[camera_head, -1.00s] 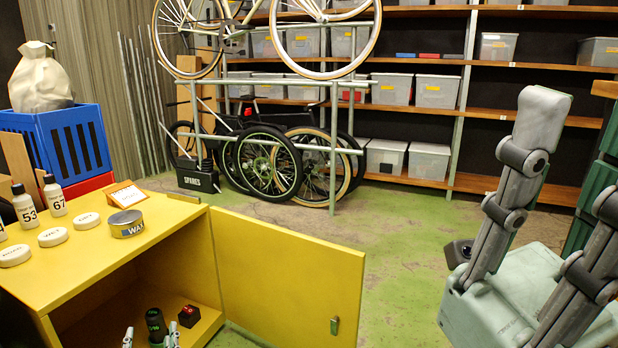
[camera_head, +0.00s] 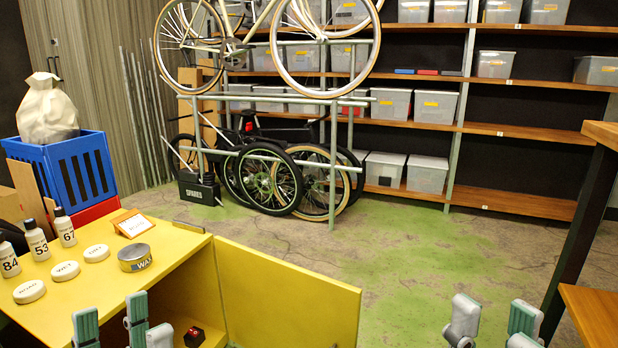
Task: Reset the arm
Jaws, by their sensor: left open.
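My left gripper (camera_head: 112,326) shows at the bottom left, in front of the open yellow cabinet (camera_head: 182,240). Its pale green and grey fingertips stand apart, with nothing visible between them. My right gripper (camera_head: 492,325) shows at the bottom right, its fingertips also apart with nothing seen between them. The lower parts of both arms are out of the picture. A dark device with a red top (camera_head: 194,336) sits inside the cabinet, just right of my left gripper.
A wax tin (camera_head: 135,258), several white round tins, numbered bottles (camera_head: 64,228) and a small sign (camera_head: 132,223) stand on the cabinet. Its door (camera_head: 290,292) is swung open. Bikes hang and stand behind. A table edge (camera_head: 592,312) is at right. Middle floor (camera_head: 420,250) is clear.

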